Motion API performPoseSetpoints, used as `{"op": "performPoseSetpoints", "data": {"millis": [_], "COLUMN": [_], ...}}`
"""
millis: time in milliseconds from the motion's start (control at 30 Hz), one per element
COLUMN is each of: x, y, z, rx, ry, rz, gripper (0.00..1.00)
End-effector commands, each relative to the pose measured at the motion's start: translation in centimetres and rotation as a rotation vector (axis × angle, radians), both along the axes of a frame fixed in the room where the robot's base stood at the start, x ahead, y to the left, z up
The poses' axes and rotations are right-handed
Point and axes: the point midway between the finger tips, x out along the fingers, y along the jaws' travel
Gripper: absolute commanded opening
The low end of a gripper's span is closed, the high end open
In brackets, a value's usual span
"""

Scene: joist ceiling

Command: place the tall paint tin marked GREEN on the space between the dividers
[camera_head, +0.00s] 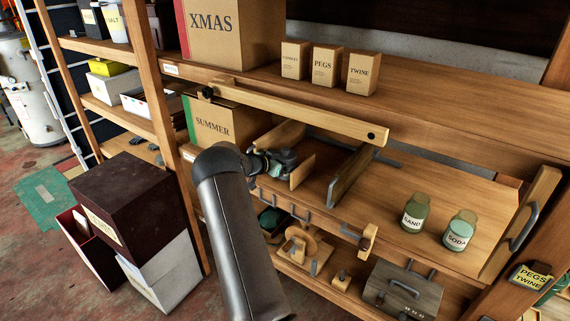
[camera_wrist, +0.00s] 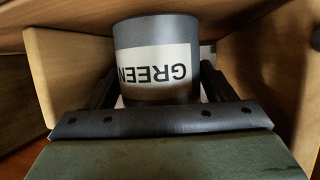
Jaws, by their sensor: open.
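The tall paint tin (camera_wrist: 155,34) is grey with a white label reading GREEN, upside down in the wrist view. It stands between the two fingers of my gripper (camera_wrist: 158,88), which is open around it. Wooden boards flank them, a pale divider (camera_wrist: 68,75) at left and a browner divider (camera_wrist: 262,65) at right. A longer divider (camera_head: 350,178) stands further right. The tin's base is hidden.
A wooden bar (camera_head: 300,112) crosses above the shelf front, close over my gripper. The SUMMER box (camera_head: 215,122) is left of it. The SAND jar (camera_head: 415,212) and SODA jar (camera_head: 460,230) stand at the right. The shelf (camera_head: 430,185) between them and the longer divider is bare.

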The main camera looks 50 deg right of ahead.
Motion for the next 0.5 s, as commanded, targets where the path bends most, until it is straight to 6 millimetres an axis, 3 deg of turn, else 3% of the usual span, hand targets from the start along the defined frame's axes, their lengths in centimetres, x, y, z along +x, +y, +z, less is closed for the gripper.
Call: {"op": "performPoseSetpoints", "data": {"millis": [167, 500], "x": [0.4, 1.4], "y": [1.3, 7.8], "z": [0.7, 3.4], "rx": [0.000, 0.000], "ry": [-0.002, -0.002], "rz": [0.002, 0.001], "gripper": [0.76, 0.76]}}
